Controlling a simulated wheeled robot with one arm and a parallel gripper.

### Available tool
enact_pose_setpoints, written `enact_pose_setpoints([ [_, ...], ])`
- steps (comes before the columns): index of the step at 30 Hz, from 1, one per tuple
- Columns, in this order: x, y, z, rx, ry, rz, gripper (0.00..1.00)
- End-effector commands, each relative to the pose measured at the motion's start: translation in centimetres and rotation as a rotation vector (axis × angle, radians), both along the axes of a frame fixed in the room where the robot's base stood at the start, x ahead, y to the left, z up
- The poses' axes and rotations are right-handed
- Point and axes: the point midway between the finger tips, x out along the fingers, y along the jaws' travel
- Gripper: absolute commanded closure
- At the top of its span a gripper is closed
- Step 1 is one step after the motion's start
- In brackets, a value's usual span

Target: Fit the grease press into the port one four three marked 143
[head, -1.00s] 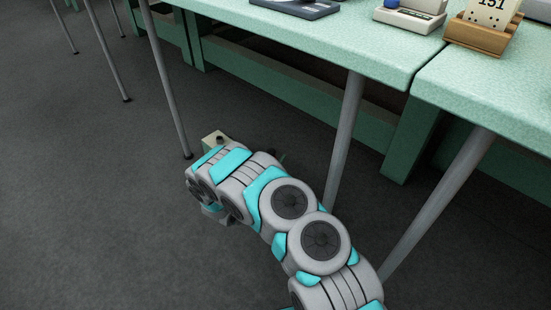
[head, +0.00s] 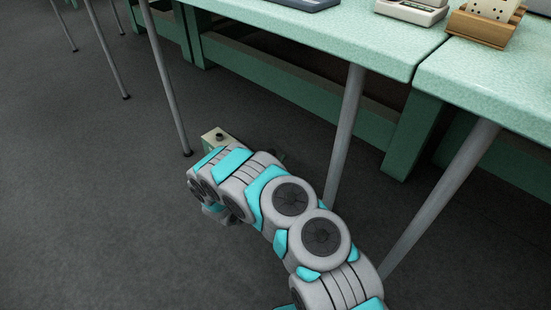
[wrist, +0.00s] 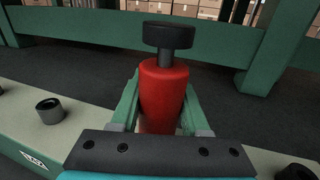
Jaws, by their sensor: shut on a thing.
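My gripper (wrist: 162,118) is shut on the grease press (wrist: 164,90), a red cylinder with a black knob on top, in the wrist view. The green fingers clasp its two sides, and it looks upright. Its lower end is hidden behind the gripper's dark plate. A pale rail (wrist: 75,140) with green front runs below, with a black ring port (wrist: 50,110) left of the press and another port (wrist: 297,172) at the lower right. A small label (wrist: 34,160) on the rail front is unreadable. I cannot tell which port is 143. In the head view the gripper is hidden behind my arm.
In the head view, the pale rail end with a dark port (head: 219,137) shows beyond my arm. Mint tables (head: 350,40) on grey legs (head: 345,135) stand to the right, with a wooden card holder (head: 485,27) on top. Grey floor (head: 80,200) lies clear at left.

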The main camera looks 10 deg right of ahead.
Motion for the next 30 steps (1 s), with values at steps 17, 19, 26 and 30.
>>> enact_pose_setpoints([
  [17,0.0,0.0,-0.2,0.001,0.001,0.000,0.20],
  [19,0.0,0.0,-0.2,0.001,0.001,0.000,0.20],
  [26,-1.8,1.7,-0.1,-0.002,0.003,0.003,0.20],
  [30,-3.5,3.3,-0.1,-0.001,0.001,0.005,0.20],
])
